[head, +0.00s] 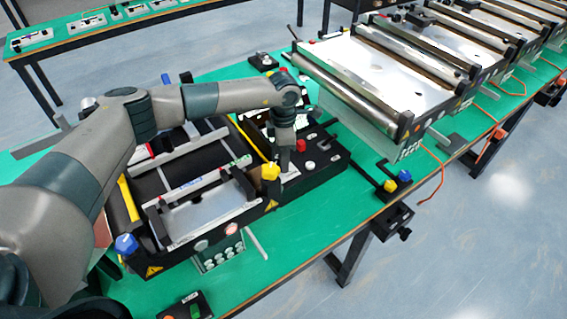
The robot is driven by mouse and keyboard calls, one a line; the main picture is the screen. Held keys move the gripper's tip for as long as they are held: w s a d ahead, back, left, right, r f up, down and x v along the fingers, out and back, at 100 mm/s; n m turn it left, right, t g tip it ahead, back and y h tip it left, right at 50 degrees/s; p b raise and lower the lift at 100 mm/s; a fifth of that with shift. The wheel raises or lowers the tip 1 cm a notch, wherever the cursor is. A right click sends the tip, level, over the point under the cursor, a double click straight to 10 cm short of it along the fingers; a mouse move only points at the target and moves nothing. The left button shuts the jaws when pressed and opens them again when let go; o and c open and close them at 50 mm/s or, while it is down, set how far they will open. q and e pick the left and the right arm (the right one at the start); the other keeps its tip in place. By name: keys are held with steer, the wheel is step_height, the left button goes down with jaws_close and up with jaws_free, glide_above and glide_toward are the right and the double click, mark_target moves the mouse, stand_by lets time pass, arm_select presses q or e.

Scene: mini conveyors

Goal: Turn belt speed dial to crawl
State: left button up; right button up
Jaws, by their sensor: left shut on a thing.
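My left arm reaches in from the left across the conveyor unit. Its gripper (285,158) points down at the black control panel (325,161) on the unit's right side. The gripper is shut on a small part there, which I take to be the belt speed dial; the fingers hide it, so its pointer and marks cannot be read. A red button (301,145) and a white round knob (309,165) stand on the panel just right of the fingers. My right gripper is not in view.
A yellow knob (270,172) sits on the unit's corner, close to the gripper. A blue knob (126,243) is at the front left. A roller conveyor (352,80) stands behind to the right. Green table top (330,208) is bare in front of the panel.

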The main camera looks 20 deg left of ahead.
arm_select(q)
steer(key=o, duration=1)
steer(key=shift+o, duration=0.2)
steer(key=shift+r, duration=0.15)
steer(key=shift+r+b, duration=0.3)
steer(key=shift+r, duration=0.2)
step_height(320, 180, up, 16)
steer(key=b, duration=0.5)
steer(key=shift+r+b, duration=0.15)
steer(key=shift+b, duration=0.15)
